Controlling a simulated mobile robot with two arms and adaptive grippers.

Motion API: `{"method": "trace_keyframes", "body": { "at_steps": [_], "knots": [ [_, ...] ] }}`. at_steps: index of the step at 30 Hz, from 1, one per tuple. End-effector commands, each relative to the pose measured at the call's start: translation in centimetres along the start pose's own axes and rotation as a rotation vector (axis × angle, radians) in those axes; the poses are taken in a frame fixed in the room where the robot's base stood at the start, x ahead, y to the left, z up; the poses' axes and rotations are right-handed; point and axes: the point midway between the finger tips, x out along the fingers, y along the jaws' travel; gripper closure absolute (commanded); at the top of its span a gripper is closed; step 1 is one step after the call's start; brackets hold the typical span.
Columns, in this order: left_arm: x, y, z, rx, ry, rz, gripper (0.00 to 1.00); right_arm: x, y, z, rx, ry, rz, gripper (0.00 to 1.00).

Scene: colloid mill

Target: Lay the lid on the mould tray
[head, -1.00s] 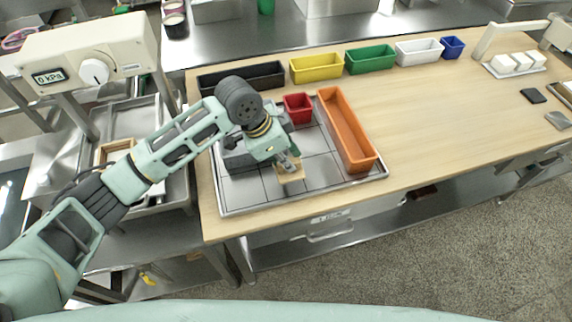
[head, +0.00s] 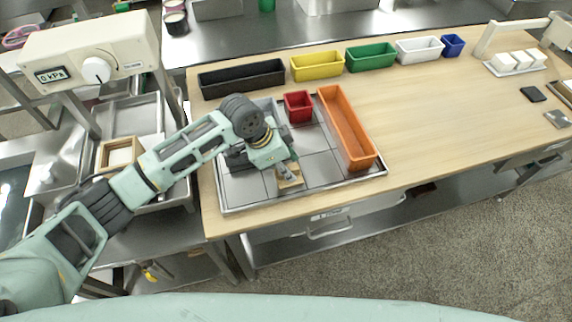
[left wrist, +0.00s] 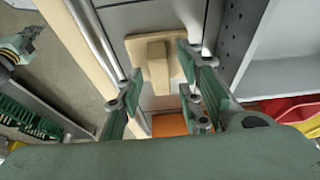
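The lid (head: 291,184) is a small square of pale wood with a raised bar handle. It lies on the gridded steel tray near its front edge. In the left wrist view the lid (left wrist: 133,45) lies flat, its handle pointing towards me. My left gripper (head: 284,168) is over the lid, pointing down. In the left wrist view its fingers (left wrist: 160,68) are apart, one on each side of the handle, with gaps visible. A wooden frame that looks like the mould tray (head: 120,151) stands on the steel surface at left. My right gripper is not in view.
The gridded tray (head: 330,180) also holds a red bin (head: 298,106), a long orange bin (head: 347,128) and a grey box partly behind my arm. A pressure-gauge unit (head: 90,58) overhangs the mould tray area. Black, yellow and green bins line the bench's back. The bench's middle right is clear.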

Motion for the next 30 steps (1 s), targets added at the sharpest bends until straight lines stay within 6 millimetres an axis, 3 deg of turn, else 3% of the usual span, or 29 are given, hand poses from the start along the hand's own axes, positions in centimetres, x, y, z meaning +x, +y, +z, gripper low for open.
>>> {"method": "trace_keyframes", "body": {
  "at_steps": [11,14,24,30],
  "knots": [
    [-0.6,-0.1,-0.1,0.0,0.0,-0.001,0.65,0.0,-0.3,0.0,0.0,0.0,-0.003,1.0],
    [-1.9,-0.1,-0.2,0.002,0.002,-0.003,0.65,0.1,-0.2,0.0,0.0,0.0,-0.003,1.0],
    [-9.1,-0.1,-0.1,0.002,0.002,-0.004,0.65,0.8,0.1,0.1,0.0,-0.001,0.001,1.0],
    [-11.7,-0.1,-0.1,-0.001,0.001,-0.002,0.65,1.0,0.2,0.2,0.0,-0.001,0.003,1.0]
  ]
}}
